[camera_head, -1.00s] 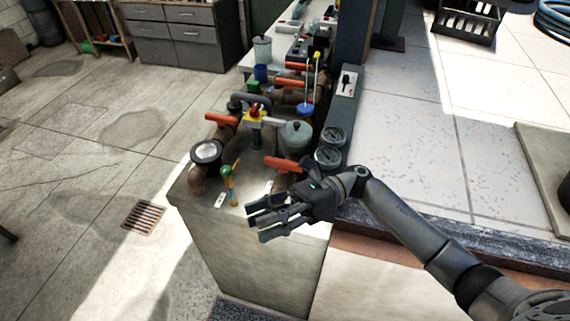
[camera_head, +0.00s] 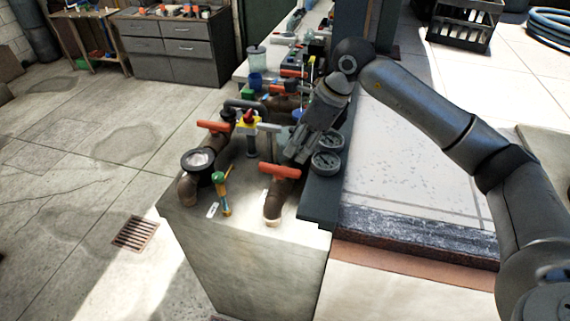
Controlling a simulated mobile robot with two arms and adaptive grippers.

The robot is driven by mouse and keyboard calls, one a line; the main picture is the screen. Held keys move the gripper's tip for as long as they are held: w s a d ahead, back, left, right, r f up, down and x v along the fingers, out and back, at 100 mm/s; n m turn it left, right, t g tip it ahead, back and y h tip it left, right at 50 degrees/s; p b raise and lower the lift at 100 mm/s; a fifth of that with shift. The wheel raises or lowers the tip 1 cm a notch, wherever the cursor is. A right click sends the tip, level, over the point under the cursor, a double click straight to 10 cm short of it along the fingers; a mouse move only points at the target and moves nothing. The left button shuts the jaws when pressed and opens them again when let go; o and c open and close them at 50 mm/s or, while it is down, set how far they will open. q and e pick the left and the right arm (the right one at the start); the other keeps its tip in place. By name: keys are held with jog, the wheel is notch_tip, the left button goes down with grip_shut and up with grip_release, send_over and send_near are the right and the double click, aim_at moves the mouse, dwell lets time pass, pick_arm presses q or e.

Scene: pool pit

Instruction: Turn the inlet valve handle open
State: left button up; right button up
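Several valves with red-orange handles stand on brown pipes on the pale bench block. One red handle (camera_head: 279,171) is at the near right end, on a brown elbow pipe (camera_head: 273,207). Another red handle (camera_head: 213,126) is at the left, and a further one (camera_head: 293,73) is farther back. I cannot tell which is the inlet valve. My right gripper (camera_head: 284,143) hangs above the bench, just behind the near red handle and right of a yellow-and-red valve (camera_head: 247,120). Its fingers overlap the fittings behind, so their opening is unclear. My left gripper is out of view.
Two round gauges (camera_head: 327,162) sit close to the right of my gripper. A dark-rimmed gauge (camera_head: 199,161) and a small green-and-yellow valve (camera_head: 222,190) stand at the front left. Open floor with a drain grate (camera_head: 135,233) lies left.

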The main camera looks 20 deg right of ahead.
aim_at(284, 168)
jog(key=p+x, duration=0.2)
jog(key=x, duration=0.5)
jog(key=shift+a+f, duration=0.1)
jog(key=shift+a, duration=0.1)
jog(key=shift+w+a+f, duration=0.15)
jog(key=shift+w+f, duration=0.05)
jog(key=shift+f, duration=0.4)
grip_shut()
